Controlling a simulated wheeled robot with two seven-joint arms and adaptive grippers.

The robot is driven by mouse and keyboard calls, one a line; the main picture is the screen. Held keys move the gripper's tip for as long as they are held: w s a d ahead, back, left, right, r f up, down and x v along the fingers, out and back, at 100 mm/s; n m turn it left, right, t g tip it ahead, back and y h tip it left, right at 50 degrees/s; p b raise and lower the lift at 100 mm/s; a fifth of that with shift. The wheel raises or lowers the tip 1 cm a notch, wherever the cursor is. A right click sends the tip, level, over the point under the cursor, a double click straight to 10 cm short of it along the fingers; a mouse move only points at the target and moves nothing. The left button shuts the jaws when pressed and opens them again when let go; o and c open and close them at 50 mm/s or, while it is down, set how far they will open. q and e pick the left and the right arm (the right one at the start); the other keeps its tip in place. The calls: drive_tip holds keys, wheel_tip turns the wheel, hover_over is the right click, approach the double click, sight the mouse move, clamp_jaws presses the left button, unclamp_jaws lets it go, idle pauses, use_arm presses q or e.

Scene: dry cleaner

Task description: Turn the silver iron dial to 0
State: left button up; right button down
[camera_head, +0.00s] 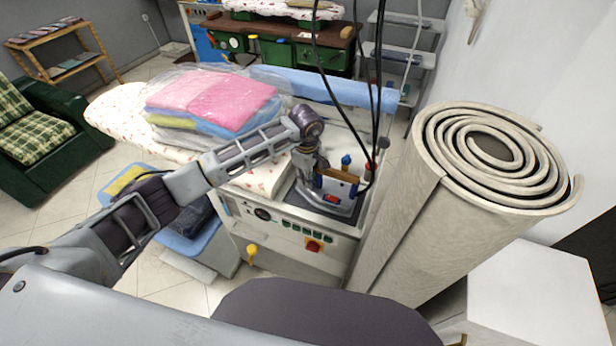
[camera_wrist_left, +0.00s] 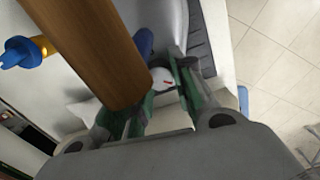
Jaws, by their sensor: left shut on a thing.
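The silver iron (camera_head: 338,200) rests on the right end of the ironing station, with a brown wooden handle that also fills the upper middle of the left wrist view (camera_wrist_left: 85,45). My left gripper (camera_head: 312,188) points down at the left side of the iron, beside the handle. In the left wrist view its fingers (camera_wrist_left: 165,85) are closed about a small white round dial (camera_wrist_left: 162,76) with a red mark. The number at the mark is too small to read. My right gripper is not in view.
The ironing station's panel (camera_head: 290,228) has a red-yellow switch (camera_head: 314,244). Folded clothes in plastic (camera_head: 215,98) lie on the board to the left. A large rolled carpet (camera_head: 420,210) stands close on the right. Black cables (camera_head: 376,90) hang above the iron.

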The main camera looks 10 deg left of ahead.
use_arm(q)
drive_tip(key=shift+n, duration=0.3)
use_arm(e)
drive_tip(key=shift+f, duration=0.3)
use_arm(q)
drive_tip(key=shift+n+b, duration=0.55)
drive_tip(key=shift+n, duration=0.15)
drive_tip(key=shift+n+b, duration=0.4)
drive_tip(key=shift+n, duration=0.8)
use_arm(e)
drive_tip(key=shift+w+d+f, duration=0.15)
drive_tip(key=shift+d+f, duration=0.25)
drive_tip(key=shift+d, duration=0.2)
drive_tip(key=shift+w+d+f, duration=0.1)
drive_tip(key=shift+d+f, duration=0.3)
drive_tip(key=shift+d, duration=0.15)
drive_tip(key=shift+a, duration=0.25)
use_arm(q)
drive_tip(key=o, duration=1.1)
drive_tip(key=shift+c, duration=0.2)
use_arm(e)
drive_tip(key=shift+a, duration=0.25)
use_arm(q)
drive_tip(key=shift+r, duration=0.1)
wheel_tip(320, 180, up, 12)
drive_tip(key=shift+s, duration=0.25)
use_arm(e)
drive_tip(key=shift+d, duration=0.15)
